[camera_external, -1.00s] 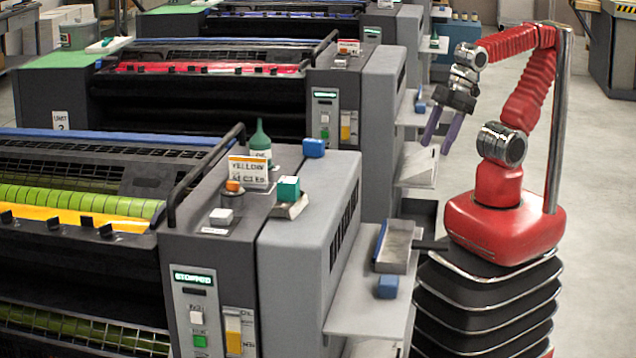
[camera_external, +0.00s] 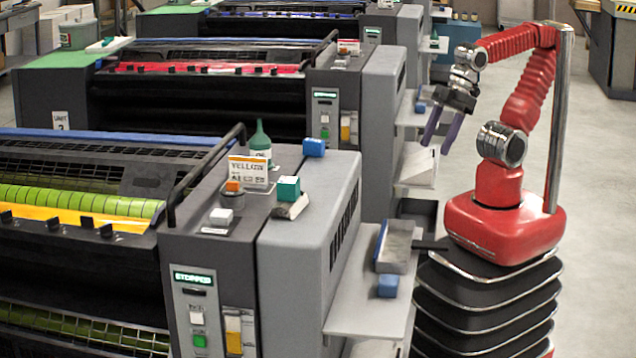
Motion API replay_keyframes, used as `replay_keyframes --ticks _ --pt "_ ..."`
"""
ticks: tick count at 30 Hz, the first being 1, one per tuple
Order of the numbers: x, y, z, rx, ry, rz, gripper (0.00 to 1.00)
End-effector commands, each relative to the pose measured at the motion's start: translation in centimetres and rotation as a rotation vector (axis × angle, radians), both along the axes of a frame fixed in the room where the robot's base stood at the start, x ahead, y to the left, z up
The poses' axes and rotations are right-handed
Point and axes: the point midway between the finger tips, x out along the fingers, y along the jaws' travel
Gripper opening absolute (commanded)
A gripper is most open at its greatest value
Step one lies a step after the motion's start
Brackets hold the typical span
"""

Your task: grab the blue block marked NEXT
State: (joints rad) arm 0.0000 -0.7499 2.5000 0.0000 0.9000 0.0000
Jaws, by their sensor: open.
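One blue block (camera_external: 388,285) lies on the grey side shelf of the nearest unit, at the front end of a metal tray. The other blue block (camera_external: 314,147) sits on the grey top of that unit, near its back edge. I cannot read a NEXT mark on either block. My gripper (camera_external: 437,146) hangs with its purple-grey fingers pointing down, apart and empty. In the picture it is up and right of both blocks, touching neither.
The metal tray (camera_external: 397,247) is on the grey shelf (camera_external: 365,313).

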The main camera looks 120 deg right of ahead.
Motion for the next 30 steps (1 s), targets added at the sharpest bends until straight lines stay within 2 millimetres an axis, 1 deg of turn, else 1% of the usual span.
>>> replay_keyframes --ticks 1,6,7,15,20,26,30 --pt "0.0 0.0 0.0 0.0 0.0 0.0 0.54" --pt "0.0 0.0 0.0 0.0 0.0 0.0 0.66" --pt "0.0 0.0 0.0 0.0 0.0 0.0 0.67" --pt "0.1 -0.1 0.0 0.0 0.004 0.001 0.67" --pt "0.5 -0.5 -0.2 0.009 0.044 0.022 0.67" --pt "1.8 -1.7 -0.8 0.051 0.127 0.094 0.67" --pt "3.1 -2.7 -1.1 0.105 0.163 0.162 0.67"
